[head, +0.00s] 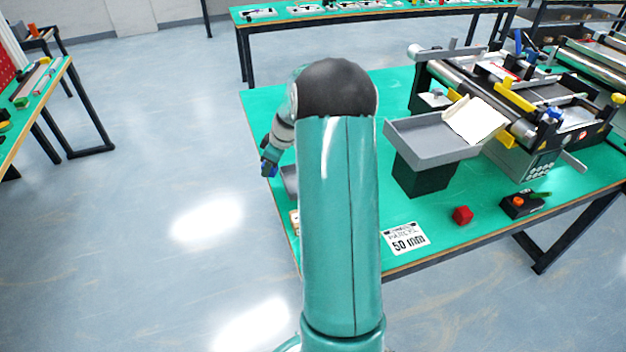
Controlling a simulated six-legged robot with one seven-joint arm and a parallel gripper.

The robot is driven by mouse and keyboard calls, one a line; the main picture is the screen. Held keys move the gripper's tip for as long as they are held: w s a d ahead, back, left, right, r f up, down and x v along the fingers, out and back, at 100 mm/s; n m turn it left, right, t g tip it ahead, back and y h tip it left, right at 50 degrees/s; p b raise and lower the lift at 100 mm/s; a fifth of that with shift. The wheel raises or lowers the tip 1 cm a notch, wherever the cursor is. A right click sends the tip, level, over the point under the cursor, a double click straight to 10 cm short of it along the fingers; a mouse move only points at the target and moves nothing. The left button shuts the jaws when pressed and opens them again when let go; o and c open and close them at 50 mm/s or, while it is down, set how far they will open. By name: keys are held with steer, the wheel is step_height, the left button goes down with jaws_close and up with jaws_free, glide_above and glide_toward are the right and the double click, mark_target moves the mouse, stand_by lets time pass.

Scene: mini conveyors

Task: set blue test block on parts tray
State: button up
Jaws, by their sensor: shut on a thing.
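My gripper (268,163) shows small at the left of my arm, pointing down near the left edge of the green table. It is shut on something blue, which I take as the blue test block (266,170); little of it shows. A grey tray-like thing (289,181) lies just right of the gripper on the table, mostly hidden behind my arm. It may be the parts tray. A larger grey tray (417,142) sits raised on a black stand at the conveyor's end, holding a pale sheet or box.
A mini conveyor (490,85) fills the right of the green table (420,274). Floor is clear at left.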

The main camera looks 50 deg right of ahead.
steer(key=s+d+r+n+y, duration=0.1)
steer(key=s+d+r, duration=0.1)
steer(key=s+d, duration=0.4)
steer(key=s+d+r+n, duration=0.1)
steer(key=s+d+r, duration=0.2)
steer(key=s+d, duration=0.35)
steer(key=shift+n+g, duration=0.3)
steer(key=f, duration=0.2)
steer(key=w+d+f, duration=0.1)
steer(key=f, duration=0.1)
steer(key=w+d+f, duration=0.1)
steer(key=f, duration=0.1)
steer(key=shift+f, duration=2.15)
steer(key=shift+f, duration=0.15)
steer(key=o, duration=1.1)
